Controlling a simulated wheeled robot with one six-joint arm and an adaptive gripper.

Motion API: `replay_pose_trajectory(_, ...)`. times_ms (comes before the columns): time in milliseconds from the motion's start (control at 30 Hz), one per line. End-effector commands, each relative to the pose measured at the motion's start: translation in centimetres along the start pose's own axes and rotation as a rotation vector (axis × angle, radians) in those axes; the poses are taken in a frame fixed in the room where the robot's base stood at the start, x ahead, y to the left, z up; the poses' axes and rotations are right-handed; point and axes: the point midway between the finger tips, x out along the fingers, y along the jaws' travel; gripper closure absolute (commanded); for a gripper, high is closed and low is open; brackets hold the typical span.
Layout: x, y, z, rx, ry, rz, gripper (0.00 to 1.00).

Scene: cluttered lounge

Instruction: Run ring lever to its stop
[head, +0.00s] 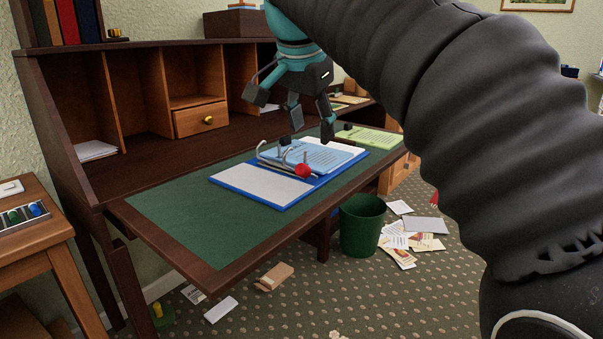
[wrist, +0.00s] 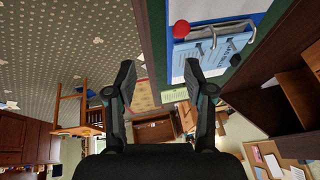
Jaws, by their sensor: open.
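An open blue ring binder (head: 250,200) lies on the green desk top, with a light blue sheet (head: 305,157) in it. Its metal rings (head: 264,153) stand along the spine; whether they are parted I cannot tell. The ring lever's red knob (head: 302,171) is at the near end of the spine; it also shows in the wrist view (wrist: 181,29). A dark knob (wrist: 222,58) shows at the other end. My gripper (head: 311,124) is open and empty above the far part of the binder, apart from the red knob. In the wrist view my gripper (wrist: 160,73) has its fingers wide apart.
The desk (head: 165,218) has cubbyholes and a small drawer (head: 200,120) behind. A green pad (head: 368,140) lies right of the binder. A green bin (head: 362,226) and scattered papers (head: 410,236) are on the floor. The desk's left part is clear.

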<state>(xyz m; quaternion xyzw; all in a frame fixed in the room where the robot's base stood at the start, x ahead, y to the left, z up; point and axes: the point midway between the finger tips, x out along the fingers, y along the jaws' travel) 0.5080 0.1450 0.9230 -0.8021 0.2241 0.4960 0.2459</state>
Motion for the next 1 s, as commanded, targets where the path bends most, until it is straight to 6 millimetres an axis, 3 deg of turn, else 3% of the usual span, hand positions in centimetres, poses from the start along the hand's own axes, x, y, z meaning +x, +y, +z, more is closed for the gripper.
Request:
replay_pose_trajectory(33, -0.1, -1.3, 0.2, 0.027, 0.003, 0.001, 0.47)
replay_pose_trajectory(200, -0.8, -3.4, 0.5, 0.110, 0.012, 0.011, 0.47)
replay_pose_trajectory(433, 0.0, -3.8, 0.6, 0.135, 0.013, 0.015, 0.47)
replay_pose_trajectory(1000, 9.9, -3.6, 0.5, 0.135, 0.013, 0.014, 0.47)
